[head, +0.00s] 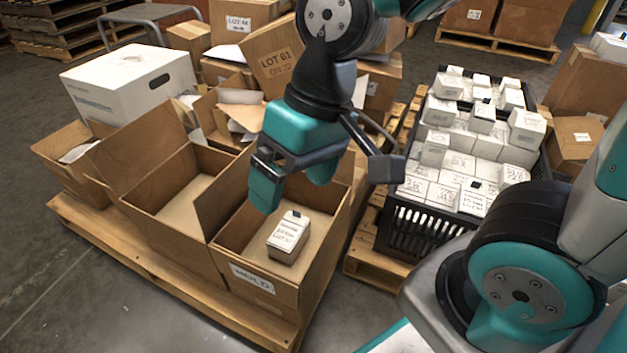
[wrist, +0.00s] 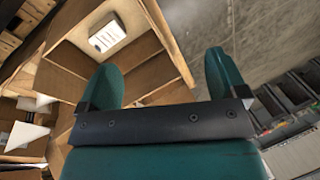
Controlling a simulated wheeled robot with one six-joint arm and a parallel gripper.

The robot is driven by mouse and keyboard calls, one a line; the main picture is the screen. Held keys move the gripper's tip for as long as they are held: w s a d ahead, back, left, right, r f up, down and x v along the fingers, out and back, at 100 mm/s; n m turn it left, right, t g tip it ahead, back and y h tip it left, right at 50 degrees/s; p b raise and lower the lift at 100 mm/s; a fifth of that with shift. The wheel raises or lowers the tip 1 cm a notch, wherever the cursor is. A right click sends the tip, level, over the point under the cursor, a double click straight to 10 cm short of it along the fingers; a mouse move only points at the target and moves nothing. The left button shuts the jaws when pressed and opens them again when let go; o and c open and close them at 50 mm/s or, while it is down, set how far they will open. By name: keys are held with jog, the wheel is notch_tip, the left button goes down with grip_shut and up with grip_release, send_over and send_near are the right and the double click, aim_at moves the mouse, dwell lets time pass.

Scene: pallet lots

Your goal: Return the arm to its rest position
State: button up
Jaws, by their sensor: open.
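My gripper (head: 292,190) is open and empty, above the open front cardboard box marked HOLD (head: 253,279). A small white labelled carton (head: 289,236) lies on the floor of that box, below and apart from the fingers. In the wrist view, my gripper (wrist: 165,82) shows two spread teal fingers with nothing between them. The white carton (wrist: 107,37) shows there inside the box, beyond the fingers at upper left. My arm reaches out over the boxes, bent down at the wrist.
An empty open box (head: 180,195) stands left of the HOLD box on a wooden pallet (head: 150,264). A black crate (head: 410,232) full of white cartons stands at right. A white box (head: 128,84) and stacked LOT boxes (head: 277,70) stand behind. Bare floor lies at front left.

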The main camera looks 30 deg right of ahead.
jog(key=s+n, duration=0.1)
jog(key=s+r+n, duration=0.1)
jog(key=s, duration=0.1)
jog(key=s+r+n, duration=0.1)
jog(key=shift+s+r+n+y, duration=0.15)
jog(key=shift+r+n+y, duration=0.1)
jog(key=shift+n+y, duration=0.05)
notch_tip(320, 180, up, 47)
jog(key=p, duration=4.7)
jog(key=shift+r, duration=0.2)
